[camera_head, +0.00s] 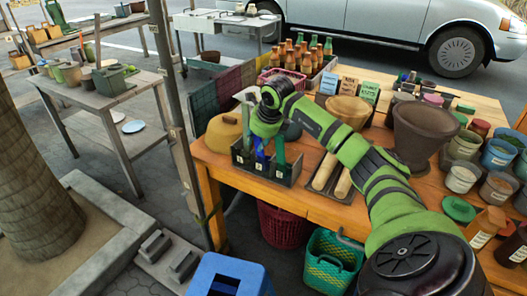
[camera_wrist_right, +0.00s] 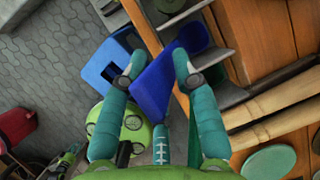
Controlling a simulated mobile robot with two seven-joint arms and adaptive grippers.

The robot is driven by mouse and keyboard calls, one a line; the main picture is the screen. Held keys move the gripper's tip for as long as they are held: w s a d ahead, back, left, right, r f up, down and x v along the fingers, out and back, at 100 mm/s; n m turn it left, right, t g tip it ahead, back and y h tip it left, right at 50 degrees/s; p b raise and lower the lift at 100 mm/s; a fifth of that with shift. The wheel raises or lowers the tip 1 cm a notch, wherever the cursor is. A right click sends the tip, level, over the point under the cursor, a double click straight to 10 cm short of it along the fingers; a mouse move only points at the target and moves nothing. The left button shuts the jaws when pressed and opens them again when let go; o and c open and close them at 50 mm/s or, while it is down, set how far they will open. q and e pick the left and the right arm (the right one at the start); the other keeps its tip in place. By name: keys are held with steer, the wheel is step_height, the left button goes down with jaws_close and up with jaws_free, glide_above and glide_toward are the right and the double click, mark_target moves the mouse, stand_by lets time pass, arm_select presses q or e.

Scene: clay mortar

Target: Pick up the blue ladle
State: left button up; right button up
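The blue ladle (camera_head: 262,149) stands in the dark rack (camera_head: 285,176) at the left front of the wooden table. My right gripper (camera_head: 264,118) is over the rack, right at the ladle and partly hiding it. In the right wrist view, part of the blue ladle (camera_wrist_right: 157,82) lies between the two fingertips of my right gripper (camera_wrist_right: 159,66), slanted. The fingertips are apart, one on each side of it. I cannot tell whether both touch it. A darker blue part (camera_wrist_right: 187,38) shows beyond, at the rack. My left gripper is not in view.
A green utensil (camera_head: 280,152) stands beside the ladle in the rack. Wooden rollers (camera_head: 330,176) lie to its right, and a yellow-brown lidded pot (camera_head: 222,132) is to its left. Bottles (camera_head: 298,57), a large clay mortar (camera_head: 420,130) and several jars crowd the table.

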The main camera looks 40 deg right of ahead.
jaws_close()
step_height(320, 180, up, 10)
steer(key=shift+b, duration=0.55)
steer(key=shift+o, duration=0.3)
jaws_free()
jaws_close()
